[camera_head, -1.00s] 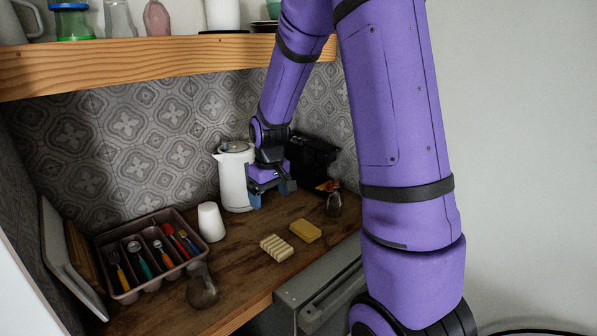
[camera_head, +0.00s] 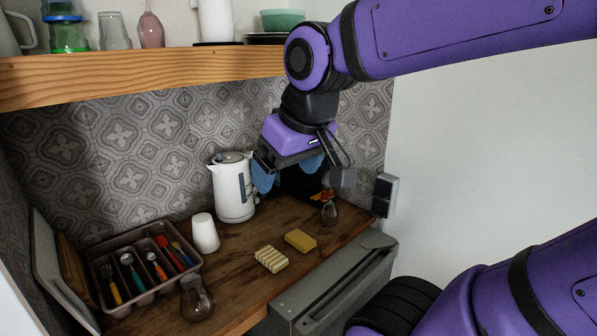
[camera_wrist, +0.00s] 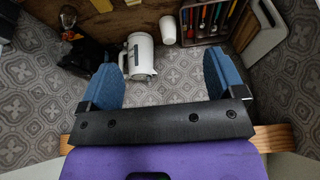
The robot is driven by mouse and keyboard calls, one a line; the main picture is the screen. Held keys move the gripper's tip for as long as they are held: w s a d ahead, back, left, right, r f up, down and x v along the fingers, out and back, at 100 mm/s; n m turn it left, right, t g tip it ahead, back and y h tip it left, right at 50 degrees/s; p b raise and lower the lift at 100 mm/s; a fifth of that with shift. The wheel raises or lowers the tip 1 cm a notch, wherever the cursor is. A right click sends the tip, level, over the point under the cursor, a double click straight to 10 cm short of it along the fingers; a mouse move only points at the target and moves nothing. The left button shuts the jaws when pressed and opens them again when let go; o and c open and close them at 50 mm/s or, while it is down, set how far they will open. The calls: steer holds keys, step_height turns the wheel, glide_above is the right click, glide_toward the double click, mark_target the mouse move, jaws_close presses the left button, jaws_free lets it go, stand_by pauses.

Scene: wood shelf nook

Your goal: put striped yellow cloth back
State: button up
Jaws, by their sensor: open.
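The striped yellow cloth (camera_head: 271,259), a small yellow-and-white block shape, lies on the wooden counter in the head view. A plain yellow sponge (camera_head: 300,240) lies just behind it to the right. My gripper (camera_head: 290,170) is open and empty, its two blue fingers apart, above the counter in front of the tiled wall. It is clear of the cloth, which is lower and nearer the camera. In the wrist view my open gripper (camera_wrist: 163,80) has the kettle beyond its fingers. Yellow edges show at that view's top, too cut off to tell the cloth surely.
A white kettle (camera_head: 233,187) stands left of my gripper, with a white cup (camera_head: 205,233) beside it. A cutlery tray (camera_head: 148,292) and a glass (camera_head: 196,299) are at left. A small glass bottle (camera_head: 330,213) stands at right. A wooden shelf (camera_head: 140,78) runs above.

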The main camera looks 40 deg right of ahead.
steer(key=s, duration=0.3)
steer(key=shift+s+a+r, duration=0.15)
steer(key=shift+a+r, duration=0.1)
steer(key=shift+a, duration=0.05)
